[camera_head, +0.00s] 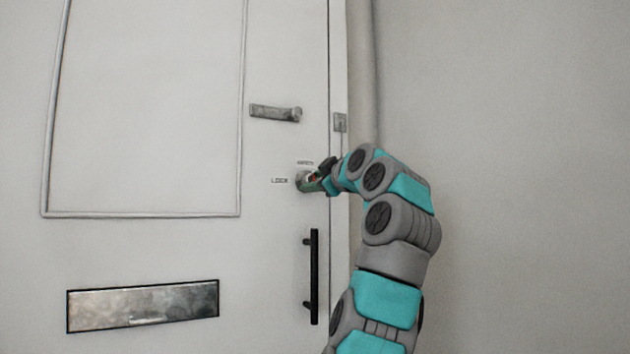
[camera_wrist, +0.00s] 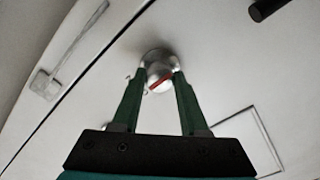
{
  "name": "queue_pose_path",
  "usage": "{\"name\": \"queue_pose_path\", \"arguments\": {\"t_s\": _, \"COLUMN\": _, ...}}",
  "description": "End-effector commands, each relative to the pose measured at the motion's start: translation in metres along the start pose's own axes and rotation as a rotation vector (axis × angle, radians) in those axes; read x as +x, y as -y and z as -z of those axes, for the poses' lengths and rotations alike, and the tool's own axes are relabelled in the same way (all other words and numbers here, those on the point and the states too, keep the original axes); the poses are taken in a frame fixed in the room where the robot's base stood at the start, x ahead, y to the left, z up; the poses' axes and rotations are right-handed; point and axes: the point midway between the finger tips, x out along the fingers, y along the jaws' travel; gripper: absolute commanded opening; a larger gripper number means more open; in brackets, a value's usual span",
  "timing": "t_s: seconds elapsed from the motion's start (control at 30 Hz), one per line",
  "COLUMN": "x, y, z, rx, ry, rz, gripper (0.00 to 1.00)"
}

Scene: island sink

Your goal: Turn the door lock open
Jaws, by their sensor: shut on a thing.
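The door lock is a round silver knob (camera_wrist: 157,60) with a red mark across its face, on a white door (camera_head: 150,110). In the head view the lock (camera_head: 302,182) sits near the door's right edge, with the word LOCK to its left and another small label, hard to read, above it. My gripper (camera_head: 318,178) reaches it from the right. In the wrist view my gripper (camera_wrist: 160,78) has its two green fingers closed on either side of the knob. The red mark lies slanted between the fingertips. The fingers partly hide the knob in the head view.
A grey lever handle (camera_head: 275,112) is above the lock. A black vertical bar handle (camera_head: 314,277) is below it, close to my arm. A metal mail slot plate (camera_head: 143,305) is low on the left. A small metal plate (camera_head: 340,122) is on the frame. Bare wall (camera_head: 530,150) lies right.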

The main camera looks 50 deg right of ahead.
Motion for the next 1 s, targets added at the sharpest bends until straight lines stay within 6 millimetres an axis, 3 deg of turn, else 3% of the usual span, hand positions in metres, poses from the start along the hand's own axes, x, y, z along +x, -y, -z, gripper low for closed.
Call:
{"name": "queue_pose_path", "arguments": {"t_s": 0.53, "x": -0.0001, "y": 0.0000, "z": 0.0003, "rx": -0.024, "ry": 0.000, "rz": 0.000, "gripper": 0.00}}
{"name": "queue_pose_path", "arguments": {"t_s": 0.57, "x": -0.0001, "y": 0.0001, "z": 0.0003, "rx": -0.024, "ry": 0.000, "rz": 0.000, "gripper": 0.47}}
{"name": "queue_pose_path", "arguments": {"t_s": 0.8, "x": -0.0001, "y": 0.0000, "z": 0.0003, "rx": -0.023, "ry": 0.000, "rz": 0.000, "gripper": 0.73}}
{"name": "queue_pose_path", "arguments": {"t_s": 1.0, "x": -0.0001, "y": 0.0001, "z": 0.0002, "rx": -0.023, "ry": 0.000, "rz": 0.000, "gripper": 0.73}}
